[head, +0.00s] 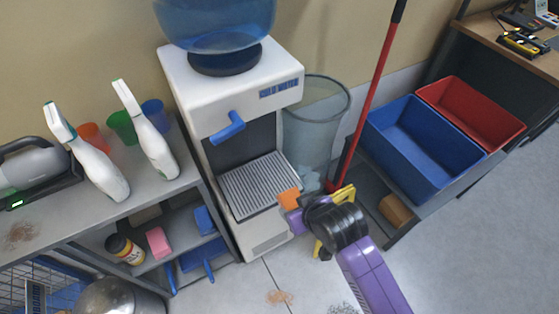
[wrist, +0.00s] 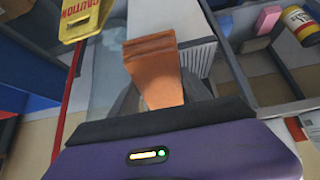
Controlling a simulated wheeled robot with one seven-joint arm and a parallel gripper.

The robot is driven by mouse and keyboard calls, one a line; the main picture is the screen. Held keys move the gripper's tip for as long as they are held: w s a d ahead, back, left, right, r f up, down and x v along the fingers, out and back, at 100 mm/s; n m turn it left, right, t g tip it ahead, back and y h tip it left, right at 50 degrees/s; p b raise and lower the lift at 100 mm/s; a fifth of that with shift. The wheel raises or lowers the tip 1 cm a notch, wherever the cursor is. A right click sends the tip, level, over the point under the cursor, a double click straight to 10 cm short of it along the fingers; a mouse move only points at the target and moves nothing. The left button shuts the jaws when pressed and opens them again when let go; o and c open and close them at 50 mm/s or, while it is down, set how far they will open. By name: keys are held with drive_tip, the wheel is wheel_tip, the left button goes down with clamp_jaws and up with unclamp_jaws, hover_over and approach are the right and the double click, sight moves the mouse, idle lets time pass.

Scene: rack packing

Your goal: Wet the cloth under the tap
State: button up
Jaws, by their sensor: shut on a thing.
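The orange cloth (head: 290,198) is folded and held in my gripper (head: 301,208), just right of the drip tray's front corner in the head view. In the wrist view the cloth (wrist: 152,65) stands up between the dark fingers of my gripper (wrist: 160,95), which are shut on it. The tap is a blue lever (head: 228,127) on the front of the white water dispenser (head: 185,75). The grey slatted drip tray (head: 260,185) lies below the tap. The cloth is apart from the tap, lower and to its right. I cannot tell whether it touches the dispenser.
A yellow caution sign (wrist: 82,20) stands close beside my gripper. A grey bin (head: 312,125) and a red pole (head: 375,80) are right of the dispenser. A shelf (head: 190,190) with spray bottles stands left. Blue (head: 425,150) and red crates (head: 470,115) sit at right.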

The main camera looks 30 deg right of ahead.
sight(290, 206)
drive_tip(key=shift+t, duration=0.5)
drive_tip(key=r+p, duration=0.3)
drive_tip(key=r, duration=0.1)
drive_tip(key=w+a+r+p, duration=0.1)
drive_tip(key=r+p, duration=0.1)
drive_tip(key=shift+a+r+p, duration=0.1)
drive_tip(key=shift+p, duration=0.25)
drive_tip(key=shift+t, duration=0.7)
drive_tip(key=w+r, duration=0.1)
drive_tip(key=a+r+p, duration=0.1)
drive_tip(key=w+r+p, duration=0.1)
drive_tip(key=shift+w+a+r, duration=0.1)
drive_tip(key=shift+w+a, duration=0.15)
drive_tip(key=shift+w, duration=0.25)
drive_tip(key=w+f+b, duration=0.2)
drive_tip(key=w+b, duration=0.5)
drive_tip(key=w, duration=0.7)
drive_tip(key=shift+d+f+b, duration=0.25)
drive_tip(key=shift+d+b, duration=0.05)
drive_tip(key=shift+d, duration=0.05)
drive_tip(key=s+p, duration=0.4)
drive_tip(key=s, duration=0.4)
drive_tip(key=shift+a, duration=0.25)
